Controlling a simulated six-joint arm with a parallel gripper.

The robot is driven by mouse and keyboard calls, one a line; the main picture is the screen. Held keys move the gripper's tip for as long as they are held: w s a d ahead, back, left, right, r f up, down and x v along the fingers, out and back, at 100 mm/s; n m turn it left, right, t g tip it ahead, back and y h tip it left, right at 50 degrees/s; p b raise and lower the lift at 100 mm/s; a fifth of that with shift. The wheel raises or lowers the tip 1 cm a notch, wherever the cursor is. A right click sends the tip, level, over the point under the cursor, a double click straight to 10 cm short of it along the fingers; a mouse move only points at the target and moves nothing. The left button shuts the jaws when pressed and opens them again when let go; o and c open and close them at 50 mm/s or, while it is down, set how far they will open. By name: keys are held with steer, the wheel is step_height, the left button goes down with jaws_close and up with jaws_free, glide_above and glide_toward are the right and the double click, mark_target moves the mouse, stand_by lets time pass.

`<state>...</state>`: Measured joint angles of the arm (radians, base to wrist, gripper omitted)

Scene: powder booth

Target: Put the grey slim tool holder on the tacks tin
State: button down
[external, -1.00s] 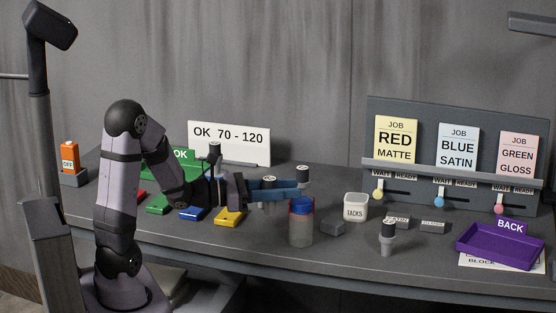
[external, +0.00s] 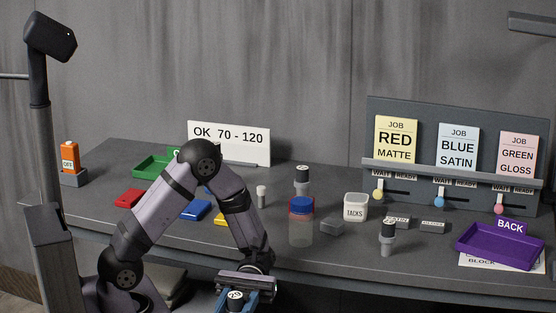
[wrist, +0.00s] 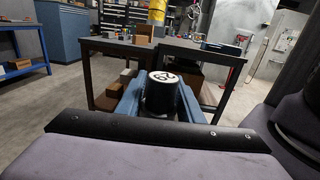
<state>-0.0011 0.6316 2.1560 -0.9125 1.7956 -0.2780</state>
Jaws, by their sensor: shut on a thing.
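My gripper (external: 236,300), with blue fingers, is shut on a tool holder (external: 235,296) with a black collar and a white numbered top. It hangs in front of the bench's front edge, at the bottom of the external view. In the wrist view the held tool holder (wrist: 161,94) stands between the blue fingers (wrist: 161,105); its lower body is hidden, so I cannot tell its shape or colour there. The tacks tin (external: 355,207), white and labelled TACKS, stands on the bench to the right, well apart from my gripper.
A blue-lidded jar (external: 301,222) and a dark grey block (external: 333,227) stand left of the tin. Other holders stand behind the jar (external: 302,180), right of the tin (external: 387,238) and near my arm (external: 261,196). A purple tray (external: 500,246) is at right.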

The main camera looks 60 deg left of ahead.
steer(key=s+a+f+m+g+y+b, duration=0.1)
steer(key=s+a+f+m+g+y, duration=0.2)
steer(key=a+m+y, duration=0.55)
steer(key=s+a+f+m+g+y+b, duration=0.1)
steer(key=s+a+m+g+y, duration=0.3)
steer(key=y, duration=0.7)
steer(key=w+a+m+t+y+p, duration=0.2)
steer(key=w+a+m+t+y, duration=0.35)
steer(key=w+m+t, duration=0.35)
steer(key=w+a+m+t+y+p, duration=0.1)
steer(key=w+a+m+t+y, duration=0.5)
steer(key=t, duration=0.4)
steer(key=w+d+f+m+t+h+p, duration=0.35)
steer(key=w+d+m+t, duration=0.55)
steer(key=w+t, duration=0.45)
steer(key=w+d+r+m+t+h, duration=0.3)
steer(key=w+d+r+m+h, duration=0.3)
steer(key=w+d+r, duration=0.85)
steer(key=w+a+r+n+g+y, duration=0.2)
steer(key=w+a+r, duration=1.4)
steer(key=a+r, duration=0.1)
steer(key=a+f+n+g+y+p, duration=0.2)
steer(key=a+f+n+y+p, duration=0.15)
steer(key=a, duration=1.25)
steer(key=shift+w+a+f+p, duration=0.15)
steer(key=shift+f+p, duration=0.35)
steer(key=shift+f, duration=2.1)
steer(key=shift+w+f+p, duration=0.15)
steer(key=shift+f+p, duration=0.3)
steer(key=shift+f, duration=2.15)
